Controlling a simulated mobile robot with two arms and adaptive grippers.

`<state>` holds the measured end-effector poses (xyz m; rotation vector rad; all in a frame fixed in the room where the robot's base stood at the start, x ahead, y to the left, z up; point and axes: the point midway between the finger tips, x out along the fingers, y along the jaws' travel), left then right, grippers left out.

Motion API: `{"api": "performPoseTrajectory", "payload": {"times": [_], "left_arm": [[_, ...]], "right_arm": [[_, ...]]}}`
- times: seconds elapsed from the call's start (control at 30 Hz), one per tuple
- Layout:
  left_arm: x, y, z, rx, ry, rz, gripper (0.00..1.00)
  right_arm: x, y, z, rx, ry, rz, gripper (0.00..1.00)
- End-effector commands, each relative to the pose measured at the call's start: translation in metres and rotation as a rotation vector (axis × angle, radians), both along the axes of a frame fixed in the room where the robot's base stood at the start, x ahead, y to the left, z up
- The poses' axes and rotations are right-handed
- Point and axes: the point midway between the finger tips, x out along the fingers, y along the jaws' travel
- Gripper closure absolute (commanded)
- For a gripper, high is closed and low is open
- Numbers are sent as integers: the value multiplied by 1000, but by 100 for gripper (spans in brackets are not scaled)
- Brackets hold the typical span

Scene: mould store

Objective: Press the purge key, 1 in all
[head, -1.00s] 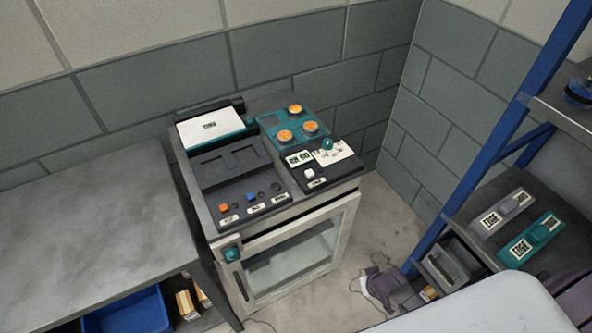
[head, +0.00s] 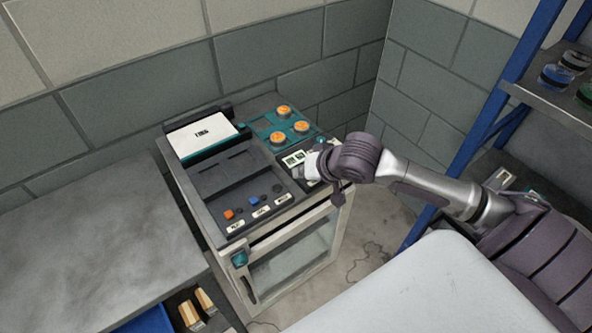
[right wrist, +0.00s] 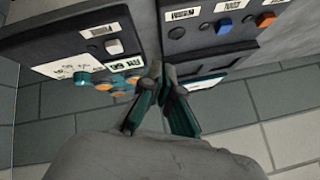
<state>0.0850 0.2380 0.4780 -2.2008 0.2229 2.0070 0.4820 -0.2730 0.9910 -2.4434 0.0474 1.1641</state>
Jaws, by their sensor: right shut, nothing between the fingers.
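The machine's sloped front panel (head: 240,187) carries an orange key (head: 229,214), a blue key (head: 253,201) and a dark key (head: 277,188), each above a small label. A white key (right wrist: 115,47) with its own label is on the neighbouring panel beside a small display (right wrist: 124,65). I cannot read which label says purge. My right gripper (right wrist: 164,68) is shut and empty, its fingertips over the gap between the two panels in the right wrist view. In the head view the right gripper (head: 307,168) covers the white key's area; contact cannot be told. My left gripper is out of view.
Orange knobs (head: 301,126) stand on a teal plate behind the display. A grey bench (head: 90,250) is on the left, a blue-framed rack (head: 481,120) on the right. A pale surface (head: 430,290) fills the lower foreground.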

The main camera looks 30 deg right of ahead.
Motion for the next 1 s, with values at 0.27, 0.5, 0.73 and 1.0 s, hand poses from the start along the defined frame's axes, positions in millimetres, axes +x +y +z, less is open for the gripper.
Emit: {"api": "performPoseTrajectory", "payload": {"times": [0.27,0.5,0.73,1.0], "left_arm": [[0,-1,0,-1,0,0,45],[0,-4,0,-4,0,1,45],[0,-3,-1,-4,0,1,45],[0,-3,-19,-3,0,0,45]], "right_arm": [[36,-45,48,129,-39,-176,100],[40,-50,54,151,-43,-199,100],[40,-49,53,149,-44,-199,100],[40,-49,36,148,-44,-198,100]]}}
